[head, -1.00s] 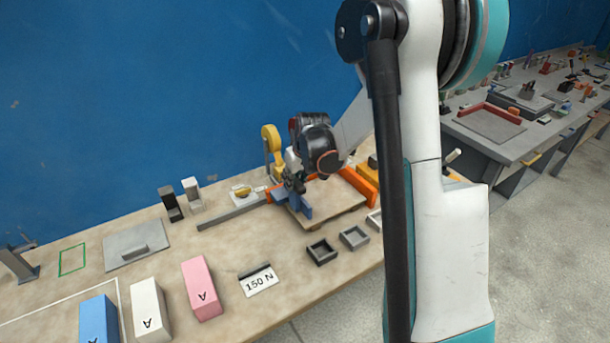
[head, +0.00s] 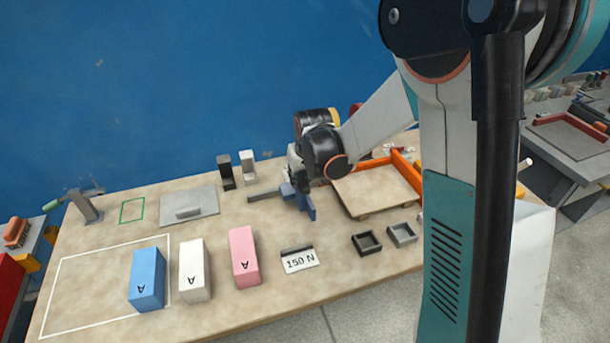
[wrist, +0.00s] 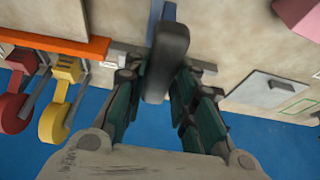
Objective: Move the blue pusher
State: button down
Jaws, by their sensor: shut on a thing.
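The blue pusher (head: 307,205) stands on the bench at the left of the orange-edged mould (head: 404,168), with a visible gap between them. A grey rail (head: 262,196) runs out to its left. My gripper (wrist: 168,75) is shut on the pusher's dark grey handle (wrist: 166,48), which stands between the fingers in the wrist view. A little of the blue body (wrist: 170,11) shows past the handle. In the head view my wrist hides part of the pusher and the mould's back corner.
Pink (head: 244,258), white (head: 194,272) and blue (head: 147,280) blocks stand at the front left. A 150 N card (head: 300,261) and two small trays, black (head: 367,243) and grey (head: 402,234), lie in front. Red (wrist: 17,100) and yellow (wrist: 58,105) handled parts show in the wrist view.

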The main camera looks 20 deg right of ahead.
jog(key=shift+a, duration=0.2)
jog(key=c, duration=1.3)
grip_release()
jog(key=shift+a, duration=0.2)
jog(key=shift+d, duration=0.15)
jog(key=shift+s+r, duration=0.25)
jog(key=shift+r, duration=0.25)
jog(key=v, duration=1)
jog(key=shift+s+r, duration=0.1)
jog(key=shift+r, duration=0.3)
